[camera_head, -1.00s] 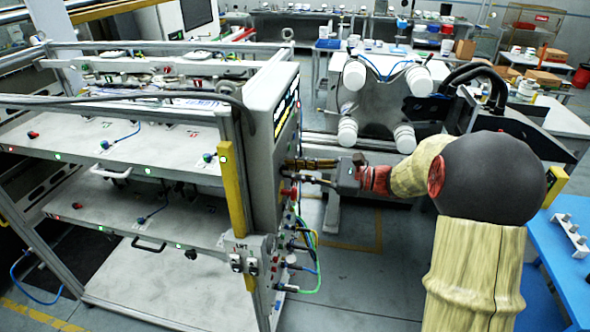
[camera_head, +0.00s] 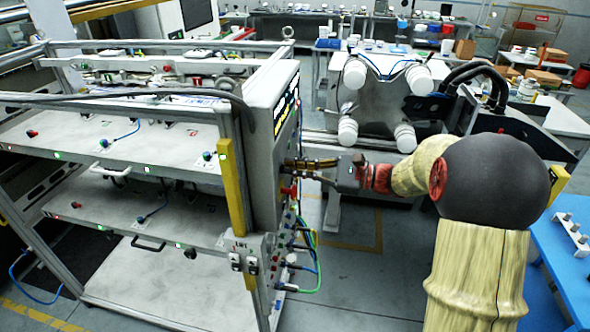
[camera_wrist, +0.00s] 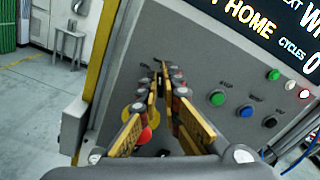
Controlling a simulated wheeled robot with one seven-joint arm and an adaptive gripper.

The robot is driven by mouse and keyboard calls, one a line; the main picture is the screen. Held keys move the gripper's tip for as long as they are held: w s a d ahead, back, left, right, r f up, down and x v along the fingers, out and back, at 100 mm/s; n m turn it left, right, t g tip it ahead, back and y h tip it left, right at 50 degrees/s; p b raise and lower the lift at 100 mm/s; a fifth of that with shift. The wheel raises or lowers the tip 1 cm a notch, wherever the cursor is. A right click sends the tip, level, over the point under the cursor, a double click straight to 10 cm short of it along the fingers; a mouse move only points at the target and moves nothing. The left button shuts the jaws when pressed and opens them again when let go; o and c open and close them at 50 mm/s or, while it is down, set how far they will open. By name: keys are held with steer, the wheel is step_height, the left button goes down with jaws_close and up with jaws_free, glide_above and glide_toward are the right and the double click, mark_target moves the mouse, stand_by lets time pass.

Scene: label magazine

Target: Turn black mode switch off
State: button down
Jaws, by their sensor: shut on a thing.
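My gripper (camera_head: 292,170) reaches the grey control panel from the right in the head view. In the wrist view its two yellow-sided fingers (camera_wrist: 163,72) converge at the panel face and are shut on a small dark part, which I take to be the black mode switch. The fingertips cover most of it, so its angle cannot be read. The panel (camera_wrist: 195,60) also bears a display with the words "HOME" and "CYCLES".
Right of the fingers are a green button (camera_wrist: 217,97), a blue button (camera_wrist: 246,110) and a black knob (camera_wrist: 270,121). A red button (camera_wrist: 145,135) on yellow sits behind the left finger. Cables (camera_head: 312,262) hang below the panel. A blue table (camera_head: 560,262) stands at right.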

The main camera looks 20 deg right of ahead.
steer(key=n+b, duration=0.4)
steer(key=shift+s+a+f+n+b, duration=0.1)
steer(key=shift+s+f+n+b, duration=0.1)
steer(key=shift+f+n+b, duration=0.2)
steer(key=n+b, duration=0.3)
stand_by(0.5)
steer(key=c, duration=2)
jaws_free()
steer(key=shift+r, duration=0.1)
steer(key=v, duration=1.2)
